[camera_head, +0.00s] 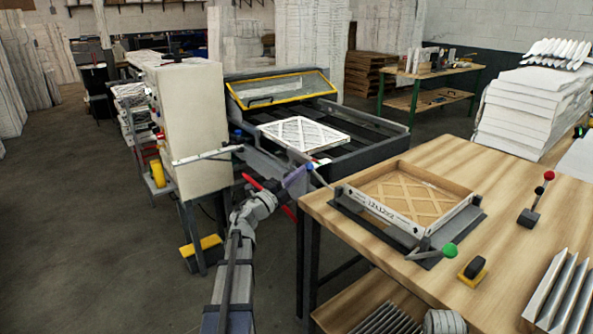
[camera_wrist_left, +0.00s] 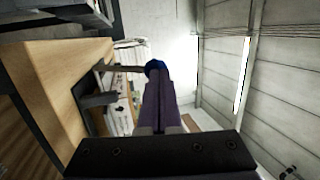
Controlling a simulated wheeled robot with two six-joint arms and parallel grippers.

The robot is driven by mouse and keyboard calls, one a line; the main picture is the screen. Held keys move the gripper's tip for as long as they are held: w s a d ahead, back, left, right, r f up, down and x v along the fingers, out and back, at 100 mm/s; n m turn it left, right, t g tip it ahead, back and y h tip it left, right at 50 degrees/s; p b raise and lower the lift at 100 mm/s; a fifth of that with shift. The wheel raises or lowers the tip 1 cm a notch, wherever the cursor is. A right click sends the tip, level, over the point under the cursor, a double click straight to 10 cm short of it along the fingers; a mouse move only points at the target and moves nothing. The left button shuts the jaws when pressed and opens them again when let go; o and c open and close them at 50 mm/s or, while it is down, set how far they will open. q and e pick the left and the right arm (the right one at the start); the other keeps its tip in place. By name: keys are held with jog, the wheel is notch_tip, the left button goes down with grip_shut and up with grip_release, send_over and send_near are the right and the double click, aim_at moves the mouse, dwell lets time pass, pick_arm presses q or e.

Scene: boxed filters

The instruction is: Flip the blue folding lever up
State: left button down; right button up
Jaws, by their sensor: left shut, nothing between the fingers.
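The blue folding lever shows its blue knob (camera_head: 309,167) at the left corner of the filter fixture on the wooden table. Its thin rod runs from the knob down and right to the fixture. My left gripper (camera_head: 303,174) is shut and empty, its purple fingers pointing at the knob. In the left wrist view the blue knob (camera_wrist_left: 154,66) is just beyond the fingertips (camera_wrist_left: 158,82), with the rod going left. I cannot tell whether the fingers touch it. My right gripper is not in view.
The fixture holds a framed filter (camera_head: 405,197). A green-knobbed lever (camera_head: 449,250) stands at its front corner, and a red-knobbed lever (camera_head: 548,176) stands to the right. A machine with a white filter (camera_head: 304,134) is behind the gripper.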

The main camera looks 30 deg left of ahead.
aim_at(309, 163)
pick_arm(q)
jog(key=w+r+g+p, duration=0.1)
jog(key=p, duration=0.3)
jog(key=w+d+r+g+p, duration=0.1)
jog(key=r+p, duration=0.1)
jog(key=p, duration=0.1)
jog(key=w+r+g+p, duration=0.2)
jog(key=p, duration=0.2)
jog(key=shift+d+r+m+y+p, duration=0.25)
jog(key=shift+d+m+y+p, duration=0.05)
jog(key=shift+m+p, duration=0.1)
jog(key=w+d+g+p, duration=0.1)
jog(key=w+d+p, duration=0.2)
jog(key=w, duration=0.4)
jog(key=w+d+g+y+p, duration=0.1)
jog(key=w+d+g+p, duration=0.1)
jog(key=w, duration=0.6)
jog(key=shift+w+d+f+g+p, duration=0.2)
jog(key=shift+d+g+p, duration=0.1)
jog(key=shift+d+p, duration=0.5)
jog(key=shift+s+r, duration=0.1)
jog(key=s+a+r+p, duration=0.1)
jog(key=s+r+p, duration=0.7)
jog(key=r+p, duration=0.2)
jog(key=shift+s+a+r+p, duration=0.3)
jog(key=shift+r+p, duration=0.1)
jog(key=shift+p, duration=0.1)
